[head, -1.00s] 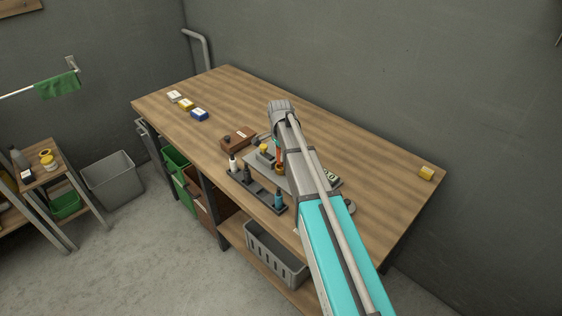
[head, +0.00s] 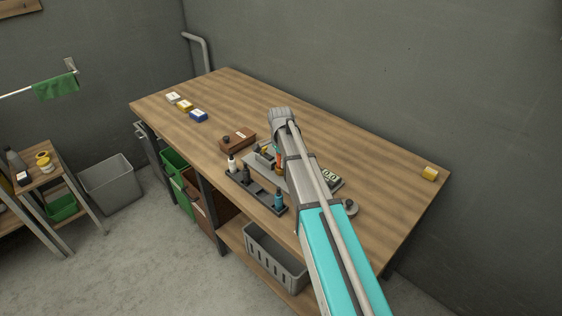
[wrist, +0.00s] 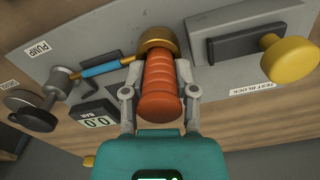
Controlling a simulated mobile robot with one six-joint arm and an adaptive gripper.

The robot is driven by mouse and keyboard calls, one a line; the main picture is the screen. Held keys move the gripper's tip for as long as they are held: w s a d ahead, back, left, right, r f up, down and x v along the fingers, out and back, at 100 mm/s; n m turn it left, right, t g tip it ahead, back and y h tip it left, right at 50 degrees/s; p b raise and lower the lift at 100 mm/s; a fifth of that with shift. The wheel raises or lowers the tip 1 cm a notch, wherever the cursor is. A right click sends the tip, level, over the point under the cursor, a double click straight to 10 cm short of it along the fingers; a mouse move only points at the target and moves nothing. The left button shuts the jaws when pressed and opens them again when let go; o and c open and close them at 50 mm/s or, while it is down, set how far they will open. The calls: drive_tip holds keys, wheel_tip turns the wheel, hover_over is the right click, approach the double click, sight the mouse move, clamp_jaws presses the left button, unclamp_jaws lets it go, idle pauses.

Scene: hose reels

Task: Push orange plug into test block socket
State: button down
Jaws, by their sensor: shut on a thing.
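The orange plug (wrist: 160,85), a ribbed cylinder, is between the fingers of my gripper (wrist: 157,78) in the wrist view. My gripper is shut on it. Its far end meets a brass ring (wrist: 160,38), which looks like the socket; how deep it sits there I cannot tell. The label TEST BLOCK (wrist: 254,87) is on the grey plate to the right, below a dark grey block (wrist: 215,43) with a yellow knob (wrist: 290,58). In the head view the plug (head: 278,158) shows as a small orange patch beside my arm, and the fingers are mostly hidden.
A blue tube (wrist: 102,68) runs from the pump fitting to the brass ring's left, near a gauge reading 0.0 (wrist: 97,122). In the head view a dark rack with bottles (head: 262,193) stands in front, and a brown box (head: 238,141) behind left.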

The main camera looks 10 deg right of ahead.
drive_tip(key=shift+c, duration=2)
unclamp_jaws()
drive_tip(key=shift+f, duration=0.1)
drive_tip(key=shift+r, duration=0.25)
wheel_tip(320, 180, up, 12)
drive_tip(key=p, duration=1.2)
drive_tip(key=shift+f, duration=0.1)
drive_tip(key=shift+s, duration=0.1)
drive_tip(key=s+n, duration=1.4)
drive_tip(key=s, duration=1.1)
drive_tip(key=shift+d, duration=0.2)
drive_tip(key=shift+s, duration=0.1)
